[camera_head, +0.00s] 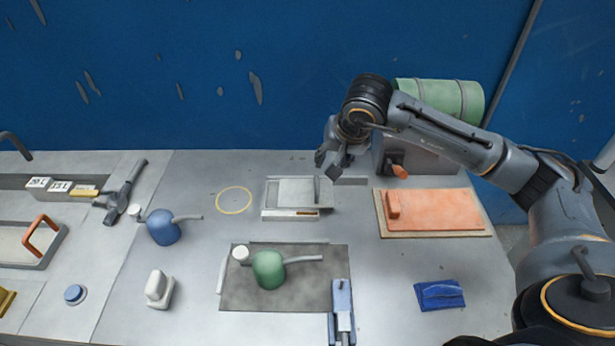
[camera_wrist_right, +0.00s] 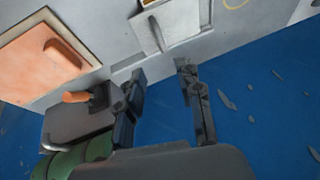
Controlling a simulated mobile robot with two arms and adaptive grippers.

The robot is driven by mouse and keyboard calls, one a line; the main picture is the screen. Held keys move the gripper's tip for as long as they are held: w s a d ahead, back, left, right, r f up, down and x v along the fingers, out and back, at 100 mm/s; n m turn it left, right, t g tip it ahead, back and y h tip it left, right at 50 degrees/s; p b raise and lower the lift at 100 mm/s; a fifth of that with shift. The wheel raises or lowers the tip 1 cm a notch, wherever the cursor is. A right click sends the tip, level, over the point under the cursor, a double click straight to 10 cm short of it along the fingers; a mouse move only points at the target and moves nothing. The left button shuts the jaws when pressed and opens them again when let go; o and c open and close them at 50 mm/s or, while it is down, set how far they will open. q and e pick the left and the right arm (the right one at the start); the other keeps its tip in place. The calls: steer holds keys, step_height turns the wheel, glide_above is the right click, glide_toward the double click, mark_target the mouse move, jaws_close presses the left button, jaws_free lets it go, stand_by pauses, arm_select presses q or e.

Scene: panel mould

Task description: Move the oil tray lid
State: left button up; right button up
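A shallow pale tray (camera_head: 292,212) with a flat light-grey lid (camera_head: 293,192) stands at the back middle of the bench. A thin upright grey bar, seemingly its handle, is at the lid's right side. The tray's lid also shows at the top of the right wrist view (camera_wrist_right: 178,18). My right gripper (camera_head: 325,167) is above and behind the tray's right back corner, apart from it. In the right wrist view its two fingers (camera_wrist_right: 162,90) are spread with nothing between them.
An orange handled board (camera_head: 440,210) lies right of the tray. A grey box with an orange lever (camera_head: 399,171) and a green drum (camera_head: 440,98) stand behind. A green oil can (camera_head: 268,270) is in front, a blue can (camera_head: 163,228) left. A yellow ring (camera_head: 234,200) marks clear bench.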

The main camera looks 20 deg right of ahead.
mark_target(318, 185)
steer(key=p+x, duration=0.3)
steer(key=x, duration=1)
steer(key=shift+f, duration=0.25)
jaws_close()
